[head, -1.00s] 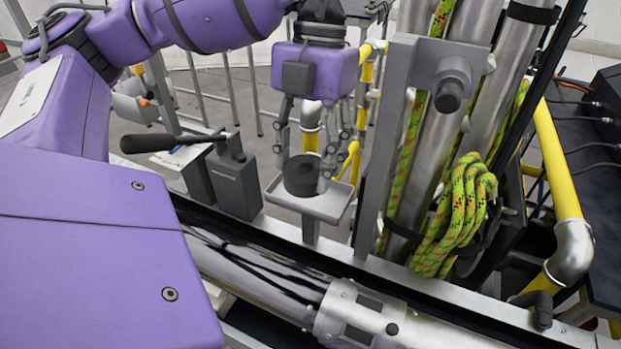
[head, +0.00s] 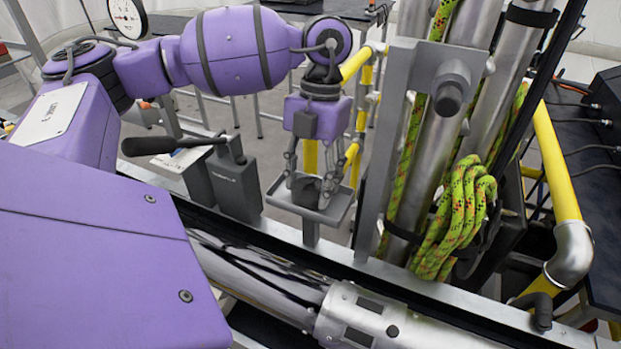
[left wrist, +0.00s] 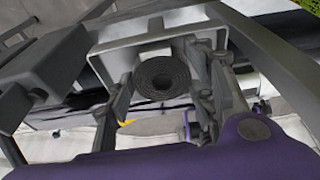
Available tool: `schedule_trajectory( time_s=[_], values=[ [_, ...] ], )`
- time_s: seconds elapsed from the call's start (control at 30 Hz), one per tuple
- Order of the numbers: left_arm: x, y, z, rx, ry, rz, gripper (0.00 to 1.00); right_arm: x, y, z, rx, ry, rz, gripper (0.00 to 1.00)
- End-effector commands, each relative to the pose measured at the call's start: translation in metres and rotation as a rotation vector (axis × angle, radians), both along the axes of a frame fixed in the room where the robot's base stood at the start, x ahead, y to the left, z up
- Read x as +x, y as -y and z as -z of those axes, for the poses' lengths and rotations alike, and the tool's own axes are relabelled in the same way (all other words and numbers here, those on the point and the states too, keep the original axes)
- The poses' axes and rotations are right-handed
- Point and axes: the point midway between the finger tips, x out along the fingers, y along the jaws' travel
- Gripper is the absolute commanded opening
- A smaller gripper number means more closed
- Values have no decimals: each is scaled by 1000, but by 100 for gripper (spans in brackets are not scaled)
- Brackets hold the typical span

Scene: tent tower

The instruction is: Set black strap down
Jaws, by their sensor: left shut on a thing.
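The black strap (head: 306,190) is a tight roll over the small grey tray (head: 339,209). In the left wrist view the coiled strap (left wrist: 152,82) shows end-on, with the grey tray (left wrist: 112,41) around and behind it. My left gripper (head: 308,188) points down at the tray, with its fingers on either side of the strap, shut on it. The strap is within the tray's outline; I cannot tell whether its underside touches the tray floor. The fingers partly hide it. My right gripper is not in view.
A grey box with a black-handled lever (head: 236,178) stands just left of the tray. A grey upright post (head: 383,150) rises close on the right, with metal tubes and a coiled green rope (head: 462,215) beyond it. Yellow pipes stand behind.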

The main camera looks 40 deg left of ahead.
Motion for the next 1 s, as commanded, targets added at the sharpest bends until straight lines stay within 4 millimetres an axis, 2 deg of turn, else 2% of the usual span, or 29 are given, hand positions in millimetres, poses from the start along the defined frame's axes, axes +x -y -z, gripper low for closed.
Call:
schedule_trajectory(
  time_s=[0.17, 0.2, 0.33, 0.6, 0.73, 0.87, 1.0],
  values=[
    [0, 0, 4, 0, -1, 0, 22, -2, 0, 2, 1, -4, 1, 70],
    [0, 0, 4, 0, 0, 0, 53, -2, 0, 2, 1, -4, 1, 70],
    [0, 0, 3, 0, 0, 0, 69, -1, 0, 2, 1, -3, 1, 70],
    [0, 0, 3, 0, 0, 0, 69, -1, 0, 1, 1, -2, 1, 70],
    [1, 0, -4, 1, 3, -1, 69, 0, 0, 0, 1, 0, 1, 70],
    [6, -1, -21, 0, 4, -1, 69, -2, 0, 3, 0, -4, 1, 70],
    [13, -2, -51, -1, 4, 0, 69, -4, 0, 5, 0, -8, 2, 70]
  ],
)
